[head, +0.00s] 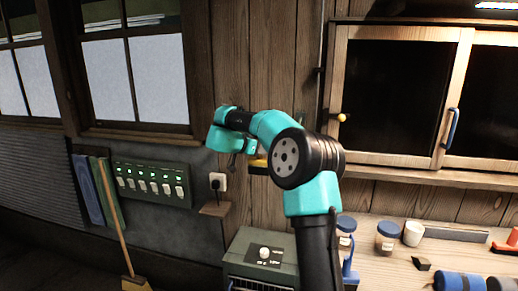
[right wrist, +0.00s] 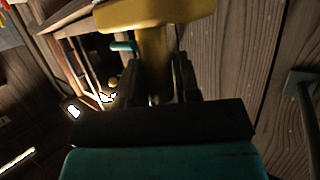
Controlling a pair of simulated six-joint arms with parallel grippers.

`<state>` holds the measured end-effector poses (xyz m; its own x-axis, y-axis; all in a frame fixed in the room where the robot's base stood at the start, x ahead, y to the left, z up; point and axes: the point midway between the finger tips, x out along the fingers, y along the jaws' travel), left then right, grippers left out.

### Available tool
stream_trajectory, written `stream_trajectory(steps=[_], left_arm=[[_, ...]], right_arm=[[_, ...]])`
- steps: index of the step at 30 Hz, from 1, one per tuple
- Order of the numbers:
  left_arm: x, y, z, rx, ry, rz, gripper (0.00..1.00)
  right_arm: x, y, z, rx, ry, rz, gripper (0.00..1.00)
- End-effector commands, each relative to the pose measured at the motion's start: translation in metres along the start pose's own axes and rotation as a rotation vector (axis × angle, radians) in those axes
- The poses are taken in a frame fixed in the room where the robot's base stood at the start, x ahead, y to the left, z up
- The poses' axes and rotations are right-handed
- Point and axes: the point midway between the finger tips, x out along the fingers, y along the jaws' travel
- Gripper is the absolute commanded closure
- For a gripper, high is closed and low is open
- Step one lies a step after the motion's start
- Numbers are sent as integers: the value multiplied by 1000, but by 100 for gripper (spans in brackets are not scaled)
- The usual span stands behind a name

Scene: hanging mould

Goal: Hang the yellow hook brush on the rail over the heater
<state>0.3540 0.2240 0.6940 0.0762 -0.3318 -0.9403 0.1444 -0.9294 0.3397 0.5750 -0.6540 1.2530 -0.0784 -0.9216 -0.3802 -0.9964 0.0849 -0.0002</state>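My right gripper (head: 249,147) is raised in front of the wooden wall above the heater, with its fingers largely hidden by my arm. In the right wrist view, its fingers (right wrist: 160,85) are shut on the yellow hook brush (right wrist: 153,16). The wide yellow part lies across the fingertips, and a narrower part runs down between them. In the head view, only a small bit of the brush (head: 258,164) shows beside my arm joint. The grey-green heater (head: 262,256) stands below. In the right wrist view, a grey bracket with a bar (right wrist: 303,82), possibly the rail, is on the wood. My left gripper is out of view.
A wooden cabinet (head: 340,75) hangs at the right, over a bench (head: 390,262) with jars, a cup and tools. A wall socket (head: 218,182) and small shelf (head: 215,208) are left of my arm. A switch panel (head: 150,182) and broom (head: 115,215) are farther left.

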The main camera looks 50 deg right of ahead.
Motion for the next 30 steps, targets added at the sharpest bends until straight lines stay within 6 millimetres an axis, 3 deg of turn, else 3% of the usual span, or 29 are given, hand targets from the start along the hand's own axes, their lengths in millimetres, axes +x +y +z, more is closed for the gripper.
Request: stream_trajectory(steps=[7,19,23,30], left_arm=[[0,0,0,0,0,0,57],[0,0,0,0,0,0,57],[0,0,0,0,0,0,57],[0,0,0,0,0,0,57]], right_arm=[[0,0,0,0,0,0,46],[-7,0,0,0,0,-1,46],[-22,-1,0,0,0,-3,46],[-66,-1,0,-1,0,-4,46]])
